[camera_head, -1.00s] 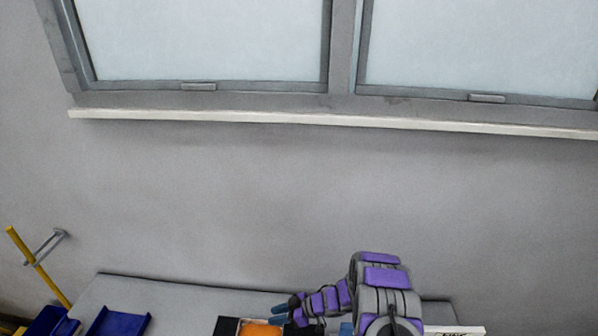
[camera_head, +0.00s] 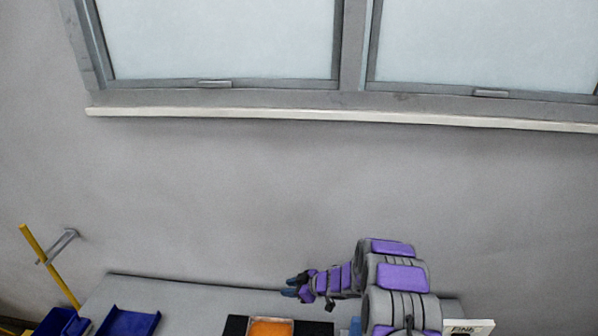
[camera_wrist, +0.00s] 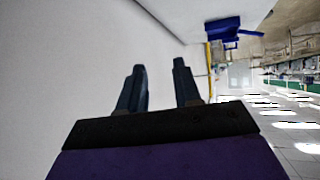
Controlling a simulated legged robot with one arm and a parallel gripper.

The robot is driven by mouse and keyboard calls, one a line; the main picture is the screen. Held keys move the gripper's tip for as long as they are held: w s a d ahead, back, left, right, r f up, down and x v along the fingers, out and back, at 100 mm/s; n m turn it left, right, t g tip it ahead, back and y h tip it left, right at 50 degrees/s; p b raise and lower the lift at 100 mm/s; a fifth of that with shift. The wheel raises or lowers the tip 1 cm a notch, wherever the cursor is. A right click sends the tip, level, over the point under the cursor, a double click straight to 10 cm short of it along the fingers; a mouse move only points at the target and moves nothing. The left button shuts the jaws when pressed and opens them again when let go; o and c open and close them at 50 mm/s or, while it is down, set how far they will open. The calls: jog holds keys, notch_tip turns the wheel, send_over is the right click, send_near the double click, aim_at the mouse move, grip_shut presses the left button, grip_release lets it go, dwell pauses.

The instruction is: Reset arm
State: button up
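My gripper (camera_head: 291,287) is at the end of my purple and grey arm, low in the head view, above the grey bench top (camera_head: 165,293). It points to the left. In the wrist view its two dark blue fingers (camera_wrist: 158,85) stand apart with nothing between them. Only the pale wall shows behind them.
A blue tray (camera_head: 128,321) lies on the bench's left, beside another blue bin (camera_head: 62,322). An orange-filled tray (camera_head: 270,328) sits near the bottom edge, and a lettered white box (camera_head: 468,326) is to the right. A yellow pole (camera_head: 50,266) stands at left. A window ledge (camera_head: 330,115) runs above.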

jog(key=w+d+r+m+t+h+b, duration=0.45)
jog(key=d+r+h, duration=0.25)
jog(key=d+r, duration=0.45)
jog(key=s+d+r+m+g+h+b, duration=0.2)
jog(key=s+d+r+m+h+b, duration=0.25)
jog(key=s+d, duration=0.5)
jog(key=s+d+r+m+g+h+b, duration=0.1)
jog(key=s+g, duration=0.1)
jog(key=s, duration=0.8)
jog(key=s+d+r+m+g+b, duration=0.1)
jog(key=s+m+g+b, duration=0.1)
jog(key=s, duration=0.7)
jog(key=s+a+f+m+g+y+b, duration=0.1)
jog(key=s+a+g, duration=0.1)
jog(key=s, duration=1)
jog(key=s+a+f+g+y+b, duration=0.1)
jog(key=s+a+g+b, duration=0.1)
jog(key=s, duration=1)
jog(key=shift+s+a+f+m+g+y, duration=0.35)
jog(key=shift+s+a+m+g, duration=0.1)
jog(key=shift+a, duration=0.7)
jog(key=shift+w+d, duration=0.1)
jog(key=shift+d, duration=0.15)
